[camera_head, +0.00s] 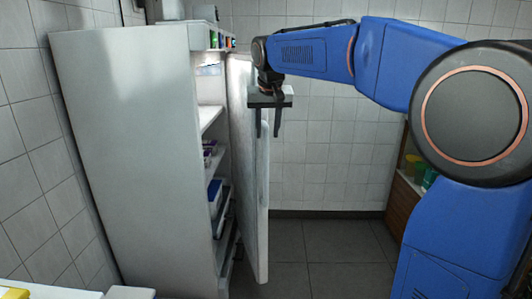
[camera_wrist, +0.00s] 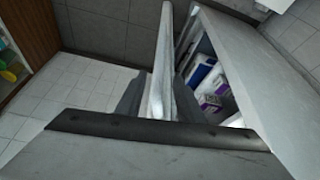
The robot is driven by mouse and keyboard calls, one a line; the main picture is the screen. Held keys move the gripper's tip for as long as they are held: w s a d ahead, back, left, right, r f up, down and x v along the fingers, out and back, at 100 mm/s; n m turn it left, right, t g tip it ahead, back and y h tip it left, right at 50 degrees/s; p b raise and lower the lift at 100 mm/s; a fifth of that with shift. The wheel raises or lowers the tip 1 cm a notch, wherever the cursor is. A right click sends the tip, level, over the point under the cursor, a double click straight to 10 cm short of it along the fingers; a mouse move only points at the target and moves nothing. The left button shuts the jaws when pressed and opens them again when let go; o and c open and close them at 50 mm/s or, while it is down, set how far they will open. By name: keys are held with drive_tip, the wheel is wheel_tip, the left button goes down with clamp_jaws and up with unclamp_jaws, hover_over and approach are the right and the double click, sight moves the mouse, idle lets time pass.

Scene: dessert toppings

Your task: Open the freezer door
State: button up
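The tall white freezer (camera_head: 135,160) stands at the left in the head view. Its door (camera_head: 248,170) stands partly open, and shelves with packages show inside. In the wrist view the door (camera_wrist: 167,60) is seen edge-on, with the freezer body (camera_wrist: 275,90) to its right. My gripper (camera_head: 268,135) points down at the upper part of the door. Its two fingers are spread apart. In the wrist view the gripper (camera_wrist: 158,105) has one dark finger on each side of the door. Whether the fingers touch the door is unclear.
Blue and white packages (camera_wrist: 208,80) lie inside the freezer. A wooden cabinet (camera_head: 402,205) with coloured cups stands at the right. The tiled floor (camera_head: 335,245) right of the door looks clear. A tiled wall stands close to the freezer's left side.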

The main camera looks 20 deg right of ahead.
sight(267, 146)
drive_tip(key=x, duration=1)
drive_tip(key=shift+f, duration=0.15)
clamp_jaws()
